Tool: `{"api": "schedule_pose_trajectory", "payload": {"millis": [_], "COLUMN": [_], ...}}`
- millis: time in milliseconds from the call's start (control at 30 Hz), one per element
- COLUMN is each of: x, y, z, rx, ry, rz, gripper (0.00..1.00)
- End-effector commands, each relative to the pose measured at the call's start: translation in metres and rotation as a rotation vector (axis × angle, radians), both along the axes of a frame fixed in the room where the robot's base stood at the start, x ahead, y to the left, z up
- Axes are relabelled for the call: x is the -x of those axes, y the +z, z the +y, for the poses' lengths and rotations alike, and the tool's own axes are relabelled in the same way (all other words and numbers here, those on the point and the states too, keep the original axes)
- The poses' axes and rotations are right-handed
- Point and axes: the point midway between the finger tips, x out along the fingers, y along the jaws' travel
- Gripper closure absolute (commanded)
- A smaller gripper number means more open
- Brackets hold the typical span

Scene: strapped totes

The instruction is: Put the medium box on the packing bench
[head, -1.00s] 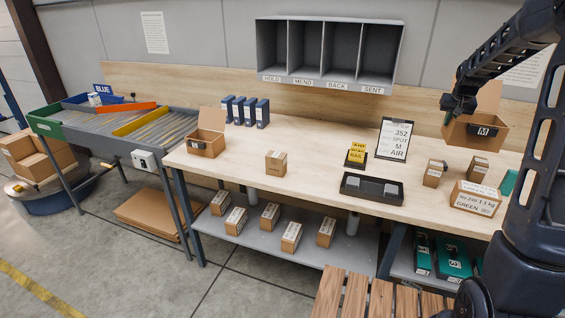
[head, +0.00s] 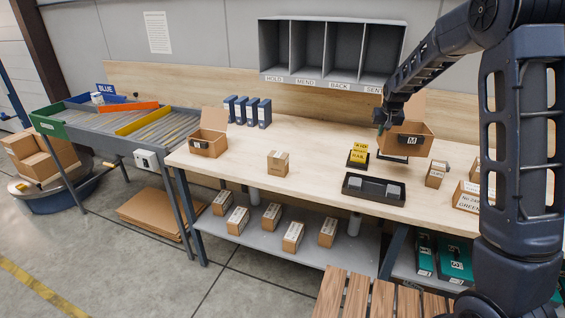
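The medium box (head: 405,142) is an open brown carton with a raised flap and a black "M" label on its front. It hangs roughly upright over the back of the packing bench (head: 320,155), right of the yellow air mail sign. My gripper (head: 382,122) is at the box's upper left edge and appears shut on its wall; the fingertips are small and dark. The box hides most of the order board behind it; only a dark lower edge shows beneath. Whether the box's bottom touches anything cannot be told.
The yellow sign (head: 358,154) and a black tray (head: 373,189) stand close to the box. Small cartons (head: 436,174) are at the right. Another open box (head: 208,142) and a small carton (head: 278,163) stand left, with bare bench between. A grey pigeonhole shelf (head: 330,52) hangs above.

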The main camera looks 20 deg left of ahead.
Motion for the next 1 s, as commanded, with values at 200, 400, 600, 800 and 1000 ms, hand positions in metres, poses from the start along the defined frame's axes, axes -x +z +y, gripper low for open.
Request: {"api": "schedule_pose_trajectory", "payload": {"millis": [200,400,600,800,1000], "x": [0.005,-0.005,-0.013,-0.014,-0.009], "y": [-0.003,0.002,0.01,0.011,0.007], "z": [0.076,0.164,0.251,0.329,0.4], "rx": [0.001,0.001,0.002,0.001,0.001], "ry": [0.019,0.007,-0.016,-0.054,-0.094], "rz": [-0.001,-0.002,-0.002,-0.002,-0.003], "gripper": [1.0,1.0,1.0,1.0,1.0]}}
